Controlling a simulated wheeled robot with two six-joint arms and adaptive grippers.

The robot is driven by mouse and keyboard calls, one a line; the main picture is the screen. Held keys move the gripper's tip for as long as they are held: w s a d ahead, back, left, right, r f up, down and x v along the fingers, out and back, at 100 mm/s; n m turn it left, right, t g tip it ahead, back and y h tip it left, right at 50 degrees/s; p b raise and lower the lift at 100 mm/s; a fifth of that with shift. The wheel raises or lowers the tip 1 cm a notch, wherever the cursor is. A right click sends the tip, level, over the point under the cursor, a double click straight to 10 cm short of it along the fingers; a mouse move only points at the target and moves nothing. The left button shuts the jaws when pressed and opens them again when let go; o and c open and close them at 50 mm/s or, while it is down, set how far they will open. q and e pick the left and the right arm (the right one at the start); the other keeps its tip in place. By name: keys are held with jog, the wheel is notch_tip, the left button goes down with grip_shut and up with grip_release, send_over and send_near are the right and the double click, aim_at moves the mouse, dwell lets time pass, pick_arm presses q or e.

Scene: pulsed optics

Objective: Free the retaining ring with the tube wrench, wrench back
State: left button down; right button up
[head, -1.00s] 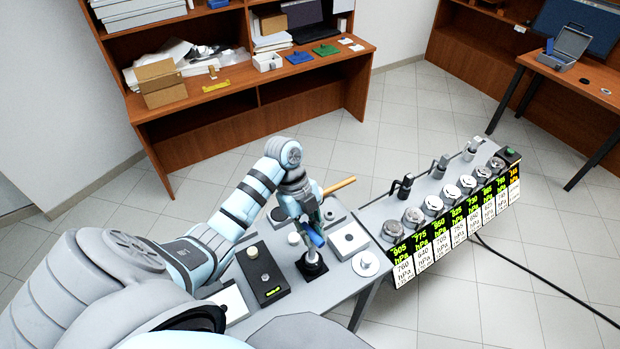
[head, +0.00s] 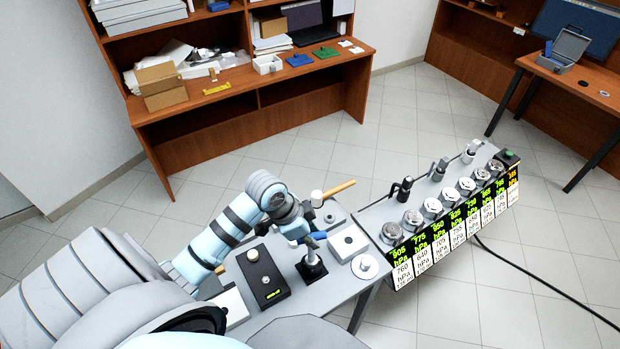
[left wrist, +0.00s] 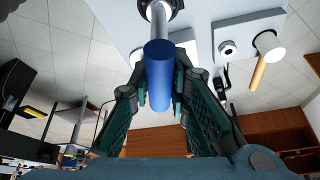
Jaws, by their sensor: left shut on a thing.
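My left gripper (head: 295,236) is over the near bench, beside a black-based stand (head: 311,269). In the left wrist view its fingers (left wrist: 160,88) are shut on the blue handle of the tube wrench (left wrist: 158,84). The wrench's silver shaft runs from the handle to a dark round part (left wrist: 162,8) at the top edge of that view. My right gripper is not in view.
A black box with a knob (head: 264,277) stands left of the stand. A grey block with a dark hole (head: 349,241) and a white disc (head: 365,266) are to its right. A wooden-handled tool (head: 338,187) lies behind. A gauge row (head: 440,208) stands farther right.

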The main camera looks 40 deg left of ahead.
pick_arm(q)
jog(key=n+y, duration=0.1)
jog(key=n, duration=0.2)
jog(key=shift+d+t, duration=0.15)
jog(key=shift+t, duration=0.25)
jog(key=n+y, duration=0.2)
jog(key=n, duration=0.2)
jog(key=shift+n, duration=0.4)
jog(key=shift+r, duration=0.15)
jog(key=shift+r, duration=0.35)
